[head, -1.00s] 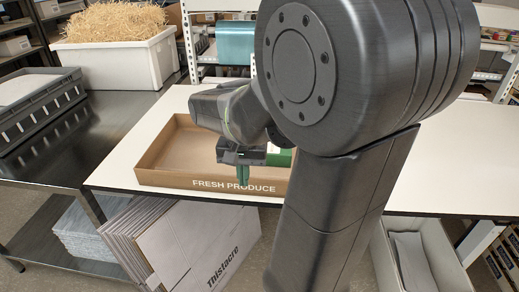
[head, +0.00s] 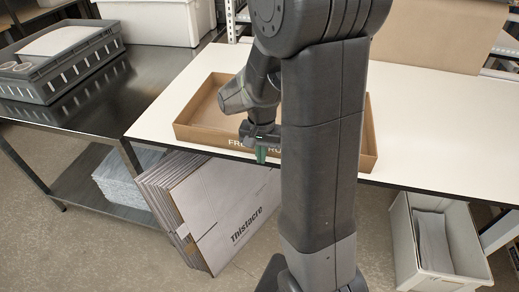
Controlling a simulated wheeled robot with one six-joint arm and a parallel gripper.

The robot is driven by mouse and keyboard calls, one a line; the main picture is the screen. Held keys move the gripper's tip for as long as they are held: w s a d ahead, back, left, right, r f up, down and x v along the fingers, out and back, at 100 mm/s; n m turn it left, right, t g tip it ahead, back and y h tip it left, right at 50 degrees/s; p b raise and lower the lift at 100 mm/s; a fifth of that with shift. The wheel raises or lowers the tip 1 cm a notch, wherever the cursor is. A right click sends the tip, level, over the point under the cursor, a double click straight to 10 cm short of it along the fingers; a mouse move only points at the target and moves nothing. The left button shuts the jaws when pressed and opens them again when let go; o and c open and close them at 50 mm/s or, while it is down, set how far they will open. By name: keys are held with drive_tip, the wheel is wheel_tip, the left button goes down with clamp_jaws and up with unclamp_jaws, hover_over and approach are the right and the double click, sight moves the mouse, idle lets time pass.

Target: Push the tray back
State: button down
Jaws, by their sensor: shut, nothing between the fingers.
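The tray (head: 199,133) is a shallow brown cardboard box with white lettering on its front wall. It sits on the white table (head: 430,130) near the front edge. My arm hides its middle, and its right end shows beyond the arm. My gripper (head: 262,155) is shut and empty, pointing down just in front of the tray's front wall, over the lettering. Whether the fingers touch the wall cannot be told.
A steel bench (head: 95,100) with a grey crate (head: 60,62) stands at the left. Flattened cartons (head: 215,205) lean below the table, and a white bin (head: 437,240) stands below right.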

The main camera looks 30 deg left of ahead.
drive_tip(key=shift+w+a, duration=0.2)
drive_tip(key=shift+w, duration=0.75)
drive_tip(key=w+a, duration=0.1)
drive_tip(key=w, duration=0.3)
drive_tip(key=w+a, duration=0.1)
drive_tip(key=w, duration=0.3)
drive_tip(key=w+a+p, duration=0.1)
drive_tip(key=w, duration=0.3)
drive_tip(key=shift+d, duration=0.1)
